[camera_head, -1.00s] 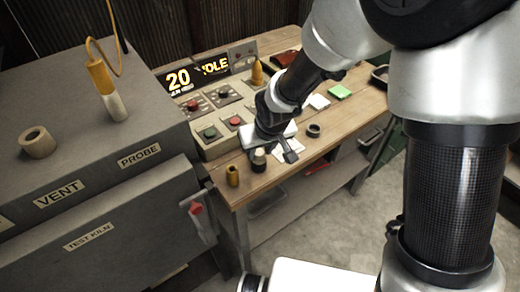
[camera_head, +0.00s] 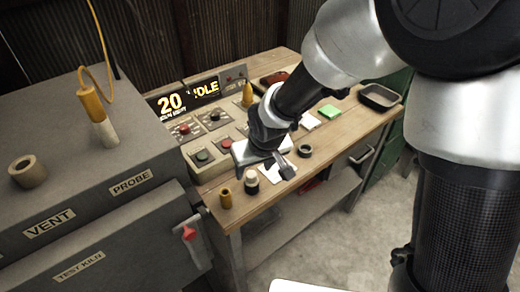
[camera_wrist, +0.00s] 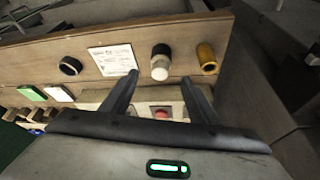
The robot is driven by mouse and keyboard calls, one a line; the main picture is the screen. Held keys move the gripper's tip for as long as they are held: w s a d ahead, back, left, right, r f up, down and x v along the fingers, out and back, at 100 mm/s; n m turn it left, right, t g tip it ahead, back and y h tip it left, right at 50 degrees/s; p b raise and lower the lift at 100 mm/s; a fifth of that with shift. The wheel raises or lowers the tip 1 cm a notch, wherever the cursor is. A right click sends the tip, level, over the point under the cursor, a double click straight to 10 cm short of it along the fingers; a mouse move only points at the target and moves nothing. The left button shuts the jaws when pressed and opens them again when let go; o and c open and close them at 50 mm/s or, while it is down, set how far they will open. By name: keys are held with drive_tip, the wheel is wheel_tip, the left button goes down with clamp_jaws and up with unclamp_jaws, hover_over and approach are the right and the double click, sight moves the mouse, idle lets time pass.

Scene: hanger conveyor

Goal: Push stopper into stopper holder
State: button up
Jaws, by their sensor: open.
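A pale-topped stopper (camera_head: 251,174) stands upright in a dark cup, which looks like the stopper holder (camera_head: 252,187), near the bench's front left. In the wrist view the pale stopper (camera_wrist: 160,70) and dark holder (camera_wrist: 162,50) show just beyond the space between my fingertips. How deep the stopper sits cannot be told. My gripper (camera_wrist: 161,82) is open and empty, its two black fingers apart. In the head view my gripper (camera_head: 270,168) is just right of and above the stopper, apart from it.
A brass cup (camera_head: 225,198) stands left of the holder, a black ring (camera_head: 305,151) to the right, and a white paper (camera_head: 280,178) lies between. The control panel (camera_head: 210,150) is behind. The kiln (camera_head: 90,200) with a tan ring (camera_head: 28,172) stands left.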

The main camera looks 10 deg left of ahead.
drive_tip(key=p+v, duration=0.2)
drive_tip(key=v, duration=1.1)
drive_tip(key=shift+r, duration=0.35)
